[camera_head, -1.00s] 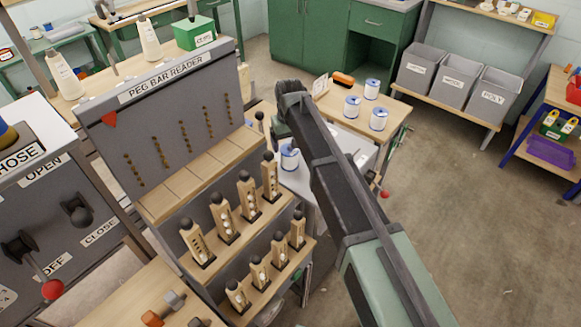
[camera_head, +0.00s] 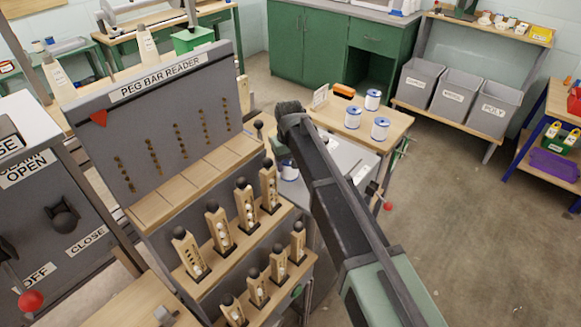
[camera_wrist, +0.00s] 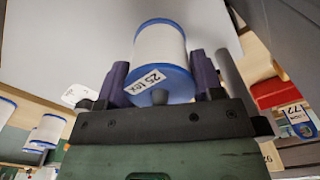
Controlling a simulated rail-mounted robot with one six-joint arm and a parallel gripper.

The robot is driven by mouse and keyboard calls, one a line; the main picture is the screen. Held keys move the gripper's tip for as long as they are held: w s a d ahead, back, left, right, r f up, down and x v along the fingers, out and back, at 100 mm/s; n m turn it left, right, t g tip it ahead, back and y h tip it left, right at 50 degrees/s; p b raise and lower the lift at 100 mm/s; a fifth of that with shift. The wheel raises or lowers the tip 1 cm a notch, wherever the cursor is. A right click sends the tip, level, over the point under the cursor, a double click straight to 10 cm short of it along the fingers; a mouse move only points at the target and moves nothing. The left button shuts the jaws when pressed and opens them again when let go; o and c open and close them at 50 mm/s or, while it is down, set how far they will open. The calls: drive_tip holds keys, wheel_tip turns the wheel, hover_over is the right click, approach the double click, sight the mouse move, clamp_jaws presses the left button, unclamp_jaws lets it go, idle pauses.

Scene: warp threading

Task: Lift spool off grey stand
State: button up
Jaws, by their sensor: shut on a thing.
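A white spool with blue rims and a "25 tex" label (camera_wrist: 160,55) stands out in the wrist view. My gripper (camera_wrist: 160,84) has one purple finger on each side of it and is shut on it. In the head view the spool (camera_head: 289,171) shows in part beside my arm, in front of a grey surface, and my gripper is mostly hidden. A broad grey surface (camera_wrist: 70,40) lies behind the spool in the wrist view. I cannot tell whether the spool touches the grey stand or is clear of it.
Several other spools (camera_head: 353,117) stand on a wooden table (camera_head: 400,127) to the right of my arm. The peg bar reader (camera_head: 165,85), with its wooden pegs, stands close on the left. Grey bins (camera_head: 460,85) are at the back right. Open floor lies at the right.

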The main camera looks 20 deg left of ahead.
drive_tip(key=shift+r+p, duration=5.45)
drive_tip(key=shift+r, duration=0.1)
drive_tip(key=shift+f, duration=0.1)
